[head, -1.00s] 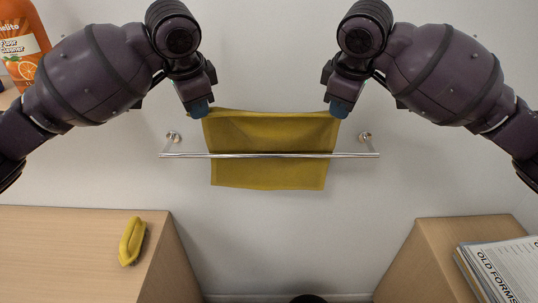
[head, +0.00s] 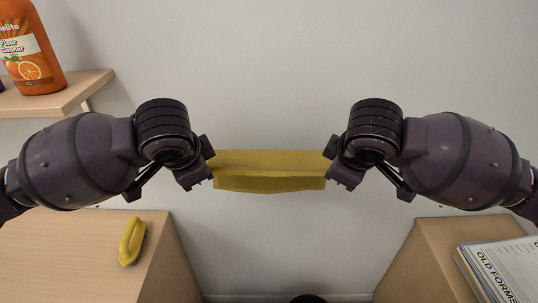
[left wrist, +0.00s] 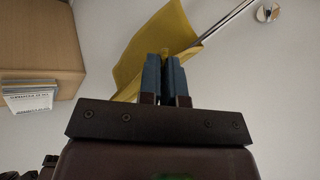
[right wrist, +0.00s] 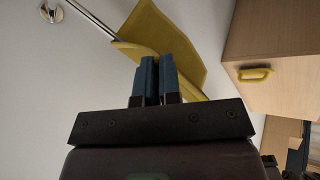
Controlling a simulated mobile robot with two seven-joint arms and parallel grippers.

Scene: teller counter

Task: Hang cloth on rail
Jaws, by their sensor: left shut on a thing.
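The mustard-yellow cloth (head: 268,170) is stretched between my two grippers in front of the wall, with a crease across it. My left gripper (head: 209,166) is shut on its left end and my right gripper (head: 331,166) on its right end. The metal rail is hidden in the head view behind the cloth and my grippers. The rail shows in the left wrist view (left wrist: 226,20) and the right wrist view (right wrist: 92,18), running to the cloth (left wrist: 150,45). I cannot tell how far the cloth lies over the rail.
An orange cleaner bottle (head: 32,55) stands on a wall shelf (head: 75,92) at upper left. A yellow loop-shaped object (head: 131,243) lies on the left wooden counter (head: 60,255). A paper stack (head: 500,268) lies on the right counter (head: 425,250).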

